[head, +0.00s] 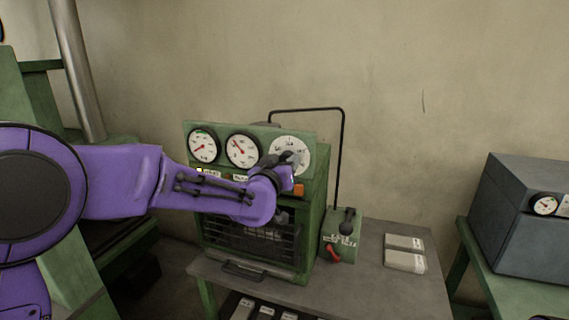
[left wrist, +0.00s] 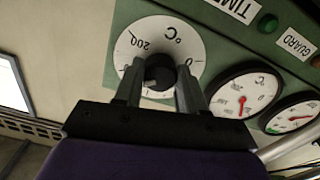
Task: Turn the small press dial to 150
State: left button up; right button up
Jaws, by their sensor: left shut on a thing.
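The small press (head: 312,235) is a green machine on a grey-topped table. Its dial is a black knob (left wrist: 160,70) on a round white scale plate (head: 301,144) at the right end of the gauge panel. The plate also shows in the left wrist view (left wrist: 185,45), upside down, with "200" and "°C" readable. My left gripper (head: 290,160) is shut on the knob, one finger on each side. The knob's pointer and the lower numbers are hidden by the fingers, so I cannot tell the setting. My right gripper is not in view.
Two white-faced gauges with red needles, a left one (head: 204,147) and a middle one (head: 242,150), sit beside the dial. A small green box with a black-knobbed lever (head: 347,220) and a red handle (head: 333,253) stands right of the press. Pale blocks (head: 405,262) lie farther right.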

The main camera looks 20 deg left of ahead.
pick_arm(q)
jog(key=shift+f+m, duration=0.3)
jog(key=o, duration=0.8)
jog(key=shift+o, duration=1.4)
jog(key=shift+r, duration=0.15)
jog(key=shift+s, duration=0.1)
jog(key=s+p, duration=0.3)
jog(key=s, duration=0.7)
jog(key=shift+s+a, duration=0.2)
jog(key=shift+d, duration=0.1)
